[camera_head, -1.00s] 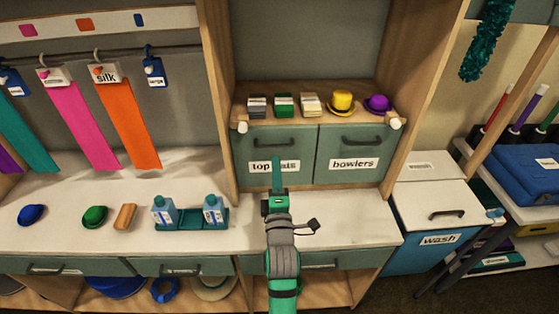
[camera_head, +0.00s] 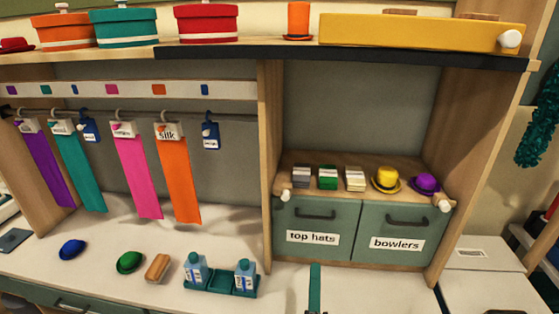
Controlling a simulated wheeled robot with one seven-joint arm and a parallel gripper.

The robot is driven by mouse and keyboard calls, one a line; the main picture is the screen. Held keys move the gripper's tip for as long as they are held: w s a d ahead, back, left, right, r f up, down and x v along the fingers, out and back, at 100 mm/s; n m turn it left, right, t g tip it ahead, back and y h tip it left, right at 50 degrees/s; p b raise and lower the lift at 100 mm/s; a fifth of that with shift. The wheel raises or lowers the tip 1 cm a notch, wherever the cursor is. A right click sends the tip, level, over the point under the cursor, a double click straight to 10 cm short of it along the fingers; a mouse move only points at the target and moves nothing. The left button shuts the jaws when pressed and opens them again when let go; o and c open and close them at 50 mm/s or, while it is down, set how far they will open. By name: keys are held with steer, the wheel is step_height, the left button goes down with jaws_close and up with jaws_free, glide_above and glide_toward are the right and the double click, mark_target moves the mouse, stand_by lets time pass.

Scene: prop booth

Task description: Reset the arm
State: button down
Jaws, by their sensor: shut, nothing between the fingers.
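My gripper (camera_head: 314,286) shows only as a narrow green upright strip at the bottom edge of the head view. Its fingers are shut together with nothing between them. Its tip lies just below the drawer labelled "top hats" (camera_head: 312,237) in the picture, over the white counter. The rest of my arm is out of the frame below.
A teal tray (camera_head: 222,285) with two bottles, a brush (camera_head: 158,267), a green hat (camera_head: 130,262) and a blue hat (camera_head: 72,249) sit on the counter to the left. The "bowlers" drawer (camera_head: 397,243) is shut. A yellow case (camera_head: 420,33) lies on the top shelf.

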steer(key=s+a+f+m+g+y, duration=0.1)
steer(key=s+a+f+m, duration=0.25)
steer(key=s+f, duration=0.35)
steer(key=s+a+f+m+g+y, duration=0.1)
steer(key=s+a+f+m, duration=0.25)
steer(key=s, duration=0.65)
steer(key=s+a+f+m+g+y, duration=0.1)
steer(key=s+a+f+m, duration=0.25)
steer(key=s+f, duration=0.35)
steer(key=s+a+m+g, duration=0.1)
steer(key=s+m, duration=0.4)
steer(key=s, duration=0.6)
steer(key=shift+r+g+y, duration=0.2)
steer(key=shift+g+y, duration=0.1)
steer(key=shift+g, duration=0.1)
